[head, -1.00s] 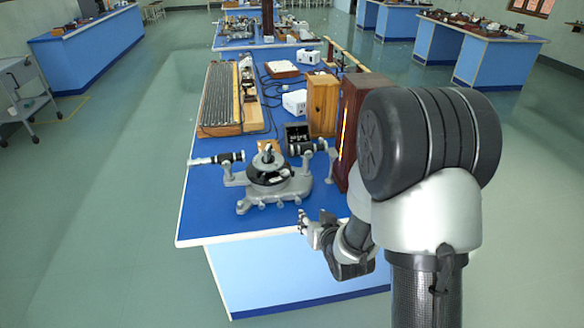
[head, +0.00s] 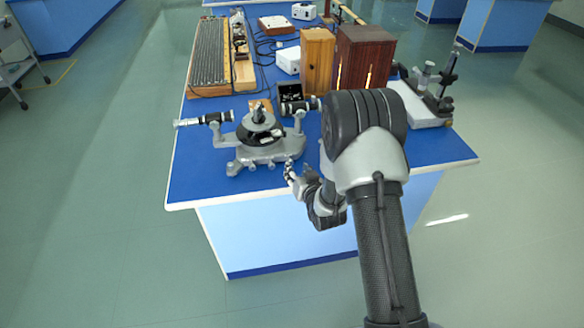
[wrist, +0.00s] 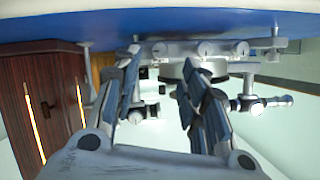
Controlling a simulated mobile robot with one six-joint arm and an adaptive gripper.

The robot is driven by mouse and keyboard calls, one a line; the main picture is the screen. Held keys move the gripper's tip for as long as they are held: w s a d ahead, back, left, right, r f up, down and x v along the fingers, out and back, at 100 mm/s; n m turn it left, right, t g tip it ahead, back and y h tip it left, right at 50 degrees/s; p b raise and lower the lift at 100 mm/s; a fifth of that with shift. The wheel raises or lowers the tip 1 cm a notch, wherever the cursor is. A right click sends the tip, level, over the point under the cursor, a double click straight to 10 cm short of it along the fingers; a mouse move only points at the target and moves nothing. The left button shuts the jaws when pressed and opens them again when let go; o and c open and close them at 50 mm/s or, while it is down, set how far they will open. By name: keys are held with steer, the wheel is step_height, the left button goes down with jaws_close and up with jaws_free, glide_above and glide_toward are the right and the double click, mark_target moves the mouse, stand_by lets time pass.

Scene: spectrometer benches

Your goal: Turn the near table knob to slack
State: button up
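The spectrometer (head: 262,139) stands on the near end of the blue bench, with a dark round table, a grey base and two telescope arms. Small round knobs line the front edge of its base, one of them a front knob (head: 251,167). In the wrist view, which is upside down, several round knobs (wrist: 205,48) face me along the base. I cannot tell which is the near table knob. My gripper (head: 290,172) is at the front right of the base, close to the bench's front edge. In the wrist view its two fingers (wrist: 158,62) are apart, with nothing held between them.
A dark wooden box (head: 364,55) and a lighter wooden box (head: 318,60) stand behind my arm. A small black box (head: 291,92) lies behind the spectrometer. An instrument on a white base (head: 418,104) is at the right. The bench top left of the spectrometer is clear.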

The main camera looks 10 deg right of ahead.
mark_target(291, 163)
steer(key=b+x, duration=0.1)
steer(key=x, duration=0.6)
steer(key=shift+b, duration=0.3)
steer(key=shift+s+r, duration=0.1)
steer(key=shift+c, duration=0.5)
jaws_close()
